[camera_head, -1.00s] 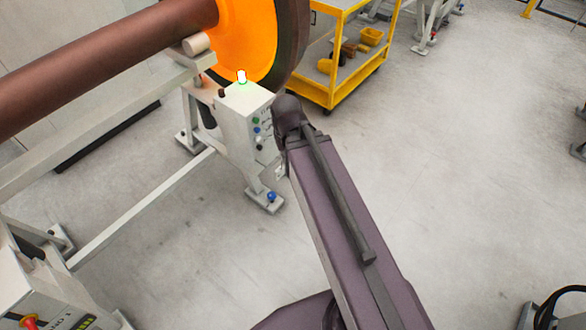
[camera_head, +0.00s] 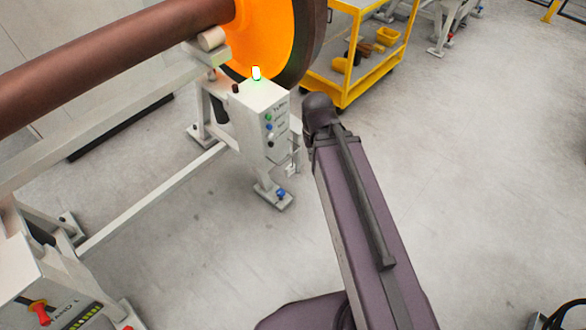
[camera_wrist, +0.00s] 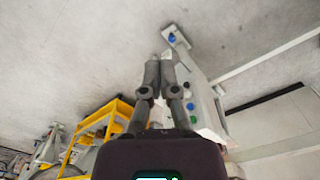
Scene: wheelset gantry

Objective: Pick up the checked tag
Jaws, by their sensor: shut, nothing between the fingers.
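I cannot make out a checked tag in either view. A white control box (camera_head: 262,112) with coloured buttons stands on a stand leg, and a small pale bracket (camera_head: 292,168) shows at its right side, too small to read. My gripper (camera_wrist: 161,58) shows in the wrist view with its two dark fingers together and nothing between them. The control box (camera_wrist: 205,105) is just right of the fingers there. In the head view my arm is right of the box, and my gripper is hidden behind it.
A brown axle (camera_head: 110,62) with an orange wheel (camera_head: 272,35) lies above the pale gantry frame (camera_head: 105,122). A yellow trolley (camera_head: 350,92) stands behind my arm. Another box with a red knob (camera_head: 40,312) is at lower left.

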